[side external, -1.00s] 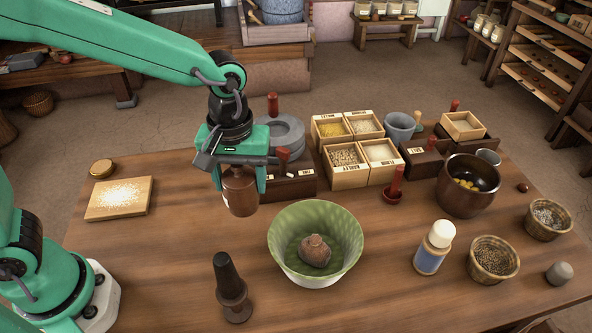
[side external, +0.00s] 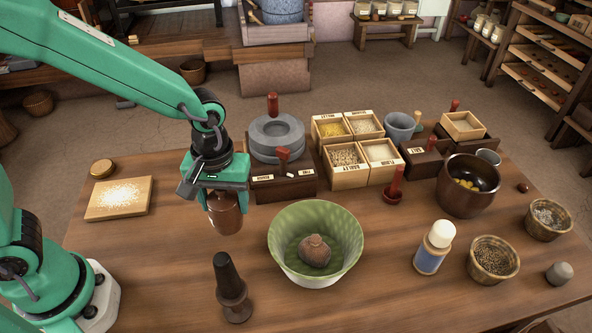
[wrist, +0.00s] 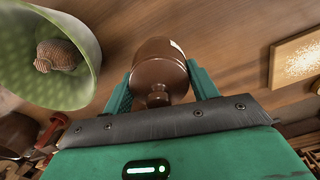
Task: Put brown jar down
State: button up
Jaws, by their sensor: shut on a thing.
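The brown jar (side external: 225,213) is held between the fingers of my gripper (side external: 223,198), near the left middle of the table. It looks slightly tilted in the side view, and its lower end appears at or just above the tabletop; I cannot tell whether it touches. In the wrist view the glossy brown jar (wrist: 158,68) sits between my two green fingers (wrist: 160,88). The fingers hide part of its sides in the side view.
A green bowl (side external: 345,262) with a brown lumpy thing in it stands right of the jar. A dark pestle-like object (side external: 232,290) stands in front. A board with pale grain (side external: 118,197) lies left. A stone quern (side external: 277,137) is behind. Bare wood surrounds the jar.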

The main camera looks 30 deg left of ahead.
jog(key=shift+f, duration=0.55)
jog(key=shift+f, duration=1.9)
jog(key=shift+f, duration=0.15)
jog(key=o, duration=1.2)
jog(key=shift+o, duration=0.2)
jog(key=shift+r, duration=0.2)
notch_tip(320, 180, up, 12)
